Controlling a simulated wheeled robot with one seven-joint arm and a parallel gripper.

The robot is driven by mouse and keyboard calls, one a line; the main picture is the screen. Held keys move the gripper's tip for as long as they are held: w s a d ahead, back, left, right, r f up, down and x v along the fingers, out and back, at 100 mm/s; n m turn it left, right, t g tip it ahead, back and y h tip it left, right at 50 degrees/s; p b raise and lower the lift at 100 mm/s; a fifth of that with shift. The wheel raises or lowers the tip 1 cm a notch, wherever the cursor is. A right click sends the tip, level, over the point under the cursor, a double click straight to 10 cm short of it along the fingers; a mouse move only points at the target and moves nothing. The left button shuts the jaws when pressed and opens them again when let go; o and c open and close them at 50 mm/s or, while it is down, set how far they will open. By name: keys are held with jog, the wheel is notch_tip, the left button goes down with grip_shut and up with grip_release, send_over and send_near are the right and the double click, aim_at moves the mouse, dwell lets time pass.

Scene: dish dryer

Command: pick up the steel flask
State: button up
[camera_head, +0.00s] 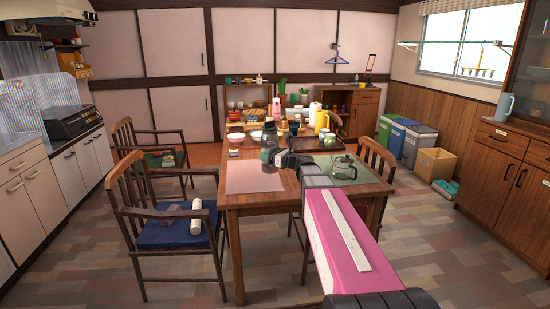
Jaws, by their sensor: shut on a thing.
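The steel flask (267,143), a small dark grey-green upright vessel, is at the middle of the wooden table, near the inner edge of the pink mat. My pink and white arm reaches in from the lower right. My gripper (273,157) is at the flask's lower right side and is shut on it. The fingers are dark and small, and the arm end partly hides the flask's lower part. I cannot tell whether its base touches the table.
A glass teapot (344,167) stands on the green mat (362,175), right of my gripper. The pink mat (252,178) is clear. Bowls, a dark tray (318,145) and a yellow jug (322,121) crowd the table's far side. Wooden chairs (140,205) stand around the table.

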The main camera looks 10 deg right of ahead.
jog(key=s+a+r, duration=0.3)
jog(key=a, duration=0.2)
jog(key=shift+r, duration=0.3)
jog(key=shift+s+a, duration=0.1)
dwell(0.4)
dwell(0.5)
